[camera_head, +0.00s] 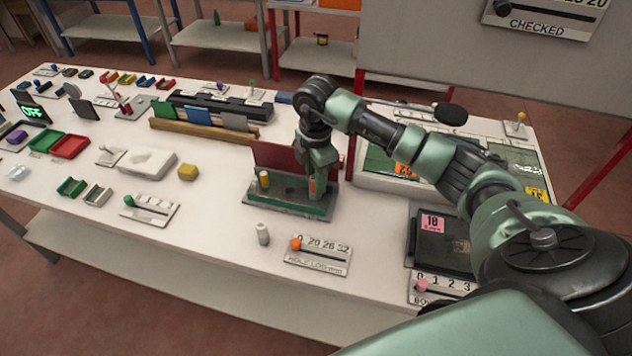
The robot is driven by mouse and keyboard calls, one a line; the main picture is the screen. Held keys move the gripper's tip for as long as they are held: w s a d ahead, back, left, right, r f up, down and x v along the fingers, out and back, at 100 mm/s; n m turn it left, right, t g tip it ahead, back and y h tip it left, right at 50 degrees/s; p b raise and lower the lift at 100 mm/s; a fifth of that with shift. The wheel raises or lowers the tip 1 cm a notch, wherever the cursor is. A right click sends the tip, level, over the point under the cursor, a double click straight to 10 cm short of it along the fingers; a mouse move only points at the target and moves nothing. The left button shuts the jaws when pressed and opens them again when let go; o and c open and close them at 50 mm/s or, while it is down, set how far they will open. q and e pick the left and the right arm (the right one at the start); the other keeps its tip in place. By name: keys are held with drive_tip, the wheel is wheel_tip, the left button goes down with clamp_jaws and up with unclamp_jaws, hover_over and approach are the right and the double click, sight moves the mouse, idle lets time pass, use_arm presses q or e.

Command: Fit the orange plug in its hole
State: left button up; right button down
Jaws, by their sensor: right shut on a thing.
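My right gripper (316,178) points down over the right part of a dark plate with green edging (285,209). It is shut on the orange plug (312,188), of which a small strip shows at the fingers. The plug is at or just above the plate; I cannot tell whether it is in a hole. The hole under it is hidden. A yellow plug (264,180) stands upright at the plate's left. A dark red panel (282,158) rises behind, partly covered by my gripper. My left gripper is not in view.
A grey-white plug (263,234) stands in front of the plate, beside a slider board with an orange knob (318,253). A dark tray (425,252) is right. Bare table lies around the plate's left.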

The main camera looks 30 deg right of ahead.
drive_tip(key=shift+f, duration=0.95)
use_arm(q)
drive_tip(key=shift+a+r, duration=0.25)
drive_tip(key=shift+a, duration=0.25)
use_arm(e)
drive_tip(key=shift+d+f, duration=0.1)
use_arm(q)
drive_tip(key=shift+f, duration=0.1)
use_arm(e)
drive_tip(key=shift+f, duration=0.1)
drive_tip(key=c, duration=1.4)
unclamp_jaws()
